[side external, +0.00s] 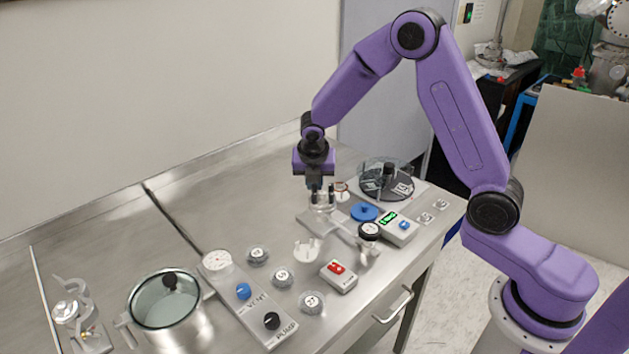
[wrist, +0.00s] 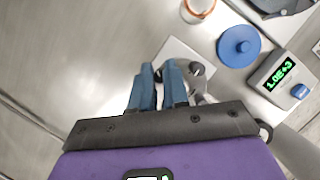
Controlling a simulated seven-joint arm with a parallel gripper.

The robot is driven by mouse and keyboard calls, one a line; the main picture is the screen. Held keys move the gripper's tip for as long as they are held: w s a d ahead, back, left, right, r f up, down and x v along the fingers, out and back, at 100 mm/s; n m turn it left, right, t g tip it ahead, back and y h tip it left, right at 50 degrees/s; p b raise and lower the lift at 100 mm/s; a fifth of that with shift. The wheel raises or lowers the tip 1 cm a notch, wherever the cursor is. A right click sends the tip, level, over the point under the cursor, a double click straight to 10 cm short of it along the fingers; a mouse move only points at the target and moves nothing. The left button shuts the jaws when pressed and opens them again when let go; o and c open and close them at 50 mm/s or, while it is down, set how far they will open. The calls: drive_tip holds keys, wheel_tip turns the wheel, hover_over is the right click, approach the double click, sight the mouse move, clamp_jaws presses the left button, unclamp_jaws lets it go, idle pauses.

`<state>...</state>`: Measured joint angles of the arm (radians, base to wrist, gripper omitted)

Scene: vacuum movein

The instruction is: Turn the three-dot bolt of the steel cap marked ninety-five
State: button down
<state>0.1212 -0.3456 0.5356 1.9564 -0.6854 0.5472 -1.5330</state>
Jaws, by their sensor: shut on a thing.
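My gripper (side external: 317,187) points straight down over a small steel cap-like piece (side external: 322,203) with upright bolts, on a steel plate (side external: 309,219). In the wrist view my gripper's two blue fingers (wrist: 161,76) are close together on a part of this piece, apparently one of its bolts; the fingers hide it. Another round dark-topped bolt (wrist: 197,70) shows just right of the fingers. The dots on the bolts and any number on this piece cannot be read.
A blue disc (side external: 364,212) and a gauge with a green display (side external: 396,228) stand right of the plate. Several labelled round caps (side external: 283,277), a red-button box (side external: 338,276), a valve and pump panel (side external: 250,302) and a glass-topped pot (side external: 168,312) occupy the front and left.

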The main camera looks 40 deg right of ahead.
idle(0.4)
drive_tip(key=c, duration=1.1)
unclamp_jaws()
drive_tip(key=v, duration=1.7)
drive_tip(key=shift+r, duration=0.25)
